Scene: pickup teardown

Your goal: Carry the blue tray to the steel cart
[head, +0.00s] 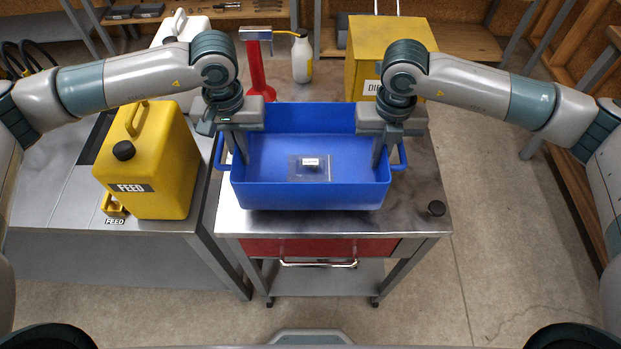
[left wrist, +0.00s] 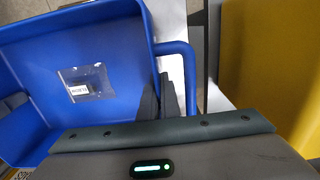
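The blue tray (head: 310,195) is over the top of the steel cart (head: 330,224), level and upright; whether its base touches the top is hard to tell. A small clear packet with a white label (head: 310,163) lies in it. My left gripper (head: 236,150) is at the tray's left end, its fingers close together on either side of the end wall beside the handle. The left wrist view shows these fingers (left wrist: 159,100) at the wall, one inside the handle loop. My right gripper (head: 384,150) is at the right end wall in the same way, its fingertips partly hidden.
A yellow FEED jug (head: 150,165) stands on the grey bench to the left. A red stand (head: 257,75), a white bottle (head: 301,58) and a yellow bin (head: 365,55) are behind the tray. Floor is clear to the right.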

